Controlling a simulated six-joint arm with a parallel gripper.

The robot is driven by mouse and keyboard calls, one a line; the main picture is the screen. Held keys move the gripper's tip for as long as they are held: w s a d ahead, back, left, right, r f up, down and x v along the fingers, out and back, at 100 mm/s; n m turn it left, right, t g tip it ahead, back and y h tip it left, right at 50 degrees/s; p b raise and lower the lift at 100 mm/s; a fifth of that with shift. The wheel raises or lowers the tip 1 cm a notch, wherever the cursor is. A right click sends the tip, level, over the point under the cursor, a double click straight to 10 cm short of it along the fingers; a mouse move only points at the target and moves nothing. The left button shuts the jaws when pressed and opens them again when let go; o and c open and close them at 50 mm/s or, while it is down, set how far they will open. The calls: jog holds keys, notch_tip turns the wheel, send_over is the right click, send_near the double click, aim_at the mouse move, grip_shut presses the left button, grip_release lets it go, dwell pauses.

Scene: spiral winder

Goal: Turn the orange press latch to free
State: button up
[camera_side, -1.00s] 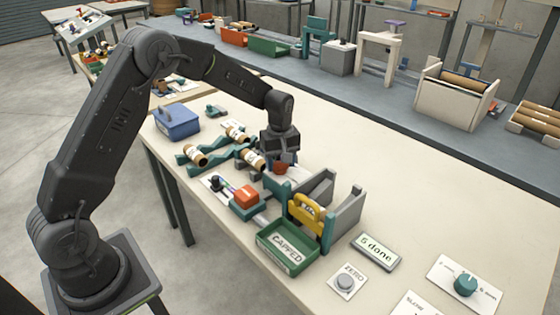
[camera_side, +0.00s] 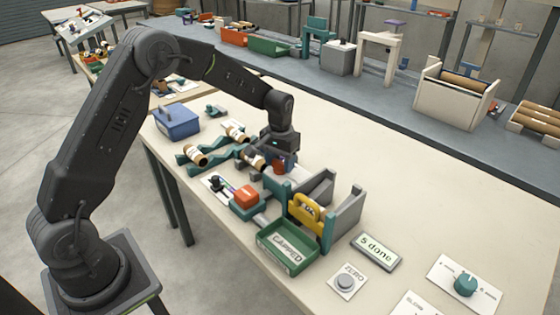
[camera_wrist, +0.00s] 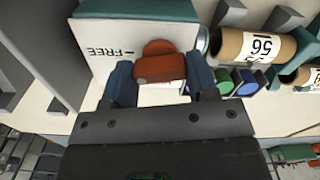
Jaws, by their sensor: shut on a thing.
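The orange press latch (camera_wrist: 160,64) sits between my two fingers in the wrist view, in front of a white plate (camera_wrist: 110,48) printed "FREE" with a line beside the word. In the side view the latch (camera_side: 279,167) shows as a small orange-red piece under my gripper. My gripper (camera_wrist: 158,85) is shut on the latch, with one blue-grey finger on each side of it. In the side view my gripper (camera_side: 282,158) points down, and its fingers are partly hidden. The latch's far side and pivot are hard to make out.
Labelled cardboard tubes (camera_side: 235,134) lie on teal racks to the left. A green "CAPPED" tray (camera_side: 288,246), a yellow-handled piece (camera_side: 306,210) and grey uprights (camera_side: 347,213) stand in front and right. A display (camera_side: 376,251) reads "5 done". The table's right side is mostly clear.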

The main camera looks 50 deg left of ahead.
aim_at(280, 161)
jog(key=shift+m, duration=1.3)
jog(key=o, duration=0.9)
jog(key=shift+o, duration=0.2)
jog(key=shift+r, duration=0.15)
notch_tip(280, 161, up, 14)
jog(key=shift+f, duration=0.2)
